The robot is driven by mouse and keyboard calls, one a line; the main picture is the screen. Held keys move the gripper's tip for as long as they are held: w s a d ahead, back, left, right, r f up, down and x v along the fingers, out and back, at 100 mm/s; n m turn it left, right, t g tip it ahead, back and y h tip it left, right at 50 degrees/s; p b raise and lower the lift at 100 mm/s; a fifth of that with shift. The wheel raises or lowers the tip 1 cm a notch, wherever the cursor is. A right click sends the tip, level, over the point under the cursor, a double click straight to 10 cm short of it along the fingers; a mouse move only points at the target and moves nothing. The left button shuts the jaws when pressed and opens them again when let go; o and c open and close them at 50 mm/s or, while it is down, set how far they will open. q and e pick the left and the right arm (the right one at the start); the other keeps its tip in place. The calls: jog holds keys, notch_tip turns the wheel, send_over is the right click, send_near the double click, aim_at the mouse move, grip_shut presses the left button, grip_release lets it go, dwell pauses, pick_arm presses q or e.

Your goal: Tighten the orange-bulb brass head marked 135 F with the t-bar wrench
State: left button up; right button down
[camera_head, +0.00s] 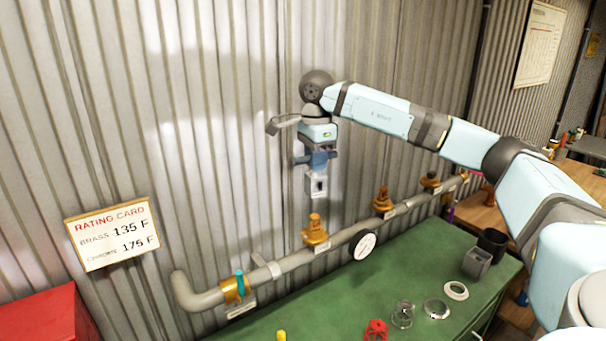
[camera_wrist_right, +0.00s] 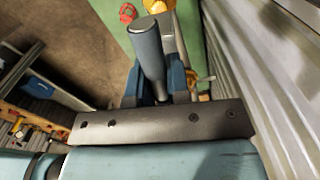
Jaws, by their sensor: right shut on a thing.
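A pipe (camera_head: 330,258) runs along the corrugated wall with several fittings. One brass fitting with an orange-brown top (camera_head: 315,236) stands upright near the middle; a similar one (camera_head: 383,202) is farther right. A brass fitting with a cyan part (camera_head: 240,288) is at the left end. Their small tags are unreadable. My right gripper (camera_head: 316,160) points down and is shut on a grey tool, seemingly the t-bar wrench (camera_head: 316,187). Its boxy lower end hangs above the middle fitting, apart from it. A grey cylindrical part (camera_wrist_right: 148,50) shows between the fingers in the right wrist view.
A rating card (camera_head: 112,235) reads brass 135 F, chrome 175 F. A round gauge (camera_head: 362,244) sits before the pipe. The green bench (camera_head: 330,300) holds a grey block (camera_head: 477,262), dark cup (camera_head: 491,243), white ring (camera_head: 456,291) and red part (camera_head: 376,330). A red box (camera_head: 45,318) is lower left.

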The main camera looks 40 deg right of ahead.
aim_at(316, 174)
jog(key=shift+w+r, duration=0.1)
jog(key=shift+r, duration=0.15)
jog(key=shift+s, duration=0.2)
jog(key=shift+f, duration=0.4)
jog(key=shift+f+b, duration=1.3)
jog(key=shift+f, duration=1.1)
